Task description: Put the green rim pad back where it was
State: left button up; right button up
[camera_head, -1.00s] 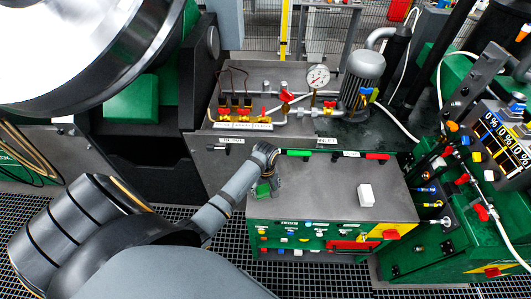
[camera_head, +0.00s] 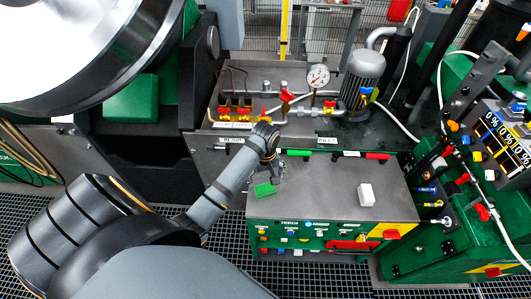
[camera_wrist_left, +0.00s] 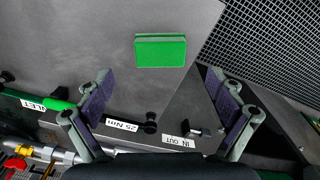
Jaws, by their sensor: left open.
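My left gripper (camera_head: 271,168) is just behind and above the pad. In the left wrist view its two fingers (camera_wrist_left: 160,88) stand wide apart with nothing between them. My right gripper is not in view.
A white block (camera_head: 366,194) sits on the right of the cabinet top. Green (camera_head: 299,153) and red (camera_head: 377,156) handles lie along its rear edge. A large metal wheel (camera_head: 75,50) hangs at upper left. A valve bench with a gauge (camera_head: 318,76) stands behind.

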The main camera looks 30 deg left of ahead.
aim_at(266, 189)
pick_arm(q)
notch_tip(266, 189, up, 4)
jog(key=shift+r, duration=0.2)
dwell(0.4)
jog(key=s+d+m+t, duration=0.4)
jog(key=s+m, duration=0.7)
jog(key=s, duration=0.2)
jog(key=s+a+f+g+b, duration=0.1)
jog(key=s+a+f, duration=0.1)
jog(key=f, duration=1.2)
jog(key=s+a+f+g, duration=0.1)
jog(key=f, duration=1.3)
jog(key=s+a+f+b, duration=0.1)
jog(key=s+f, duration=1.5)
jog(key=s, duration=0.2)
jog(key=shift+s+a+f+g+y, duration=0.15)
jog(key=shift+s+f+g+y, duration=0.1)
jog(key=shift+f+g+y, duration=0.15)
